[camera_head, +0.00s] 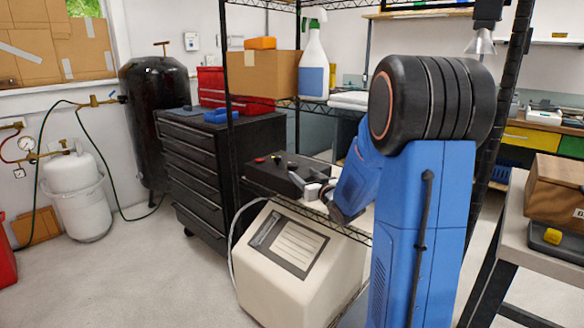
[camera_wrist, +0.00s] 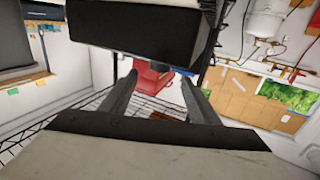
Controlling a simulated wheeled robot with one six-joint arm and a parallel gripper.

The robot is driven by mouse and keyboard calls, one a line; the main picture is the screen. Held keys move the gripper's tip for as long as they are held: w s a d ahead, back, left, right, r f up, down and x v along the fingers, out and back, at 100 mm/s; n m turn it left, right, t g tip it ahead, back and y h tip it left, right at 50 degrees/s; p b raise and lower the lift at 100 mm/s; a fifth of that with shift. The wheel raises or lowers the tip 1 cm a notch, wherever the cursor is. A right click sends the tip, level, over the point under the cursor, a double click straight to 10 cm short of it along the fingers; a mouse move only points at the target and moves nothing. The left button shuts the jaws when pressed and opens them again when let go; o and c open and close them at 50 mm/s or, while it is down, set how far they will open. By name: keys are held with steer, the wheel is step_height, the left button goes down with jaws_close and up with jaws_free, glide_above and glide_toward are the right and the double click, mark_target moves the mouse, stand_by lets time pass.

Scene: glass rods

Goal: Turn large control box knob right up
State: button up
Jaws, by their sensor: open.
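A dark control box (camera_head: 287,174) sits on the wire shelf in the head view, with a small red button and a yellowish one on its top. My gripper (camera_head: 317,191) is at the box's right end, close to it; I cannot tell whether it touches. In the wrist view a large dark box (camera_wrist: 135,30), apparently the control box, fills the upper middle. My gripper (camera_wrist: 158,77) shows there with its two fingers apart and nothing between them, their tips near the box's lower edge. I cannot make out the large knob in either view.
A black drawer cabinet (camera_head: 205,165) stands left of the shelf. A beige machine (camera_head: 295,275) is below the shelf. A cardboard box (camera_head: 262,74) and a spray bottle (camera_head: 313,65) stand on the shelf above. A red case (camera_wrist: 152,80) shows beyond my fingers.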

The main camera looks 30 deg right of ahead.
mark_target(295, 168)
steer(key=w, duration=1)
steer(key=shift+d, duration=0.2)
steer(key=c, duration=1.1)
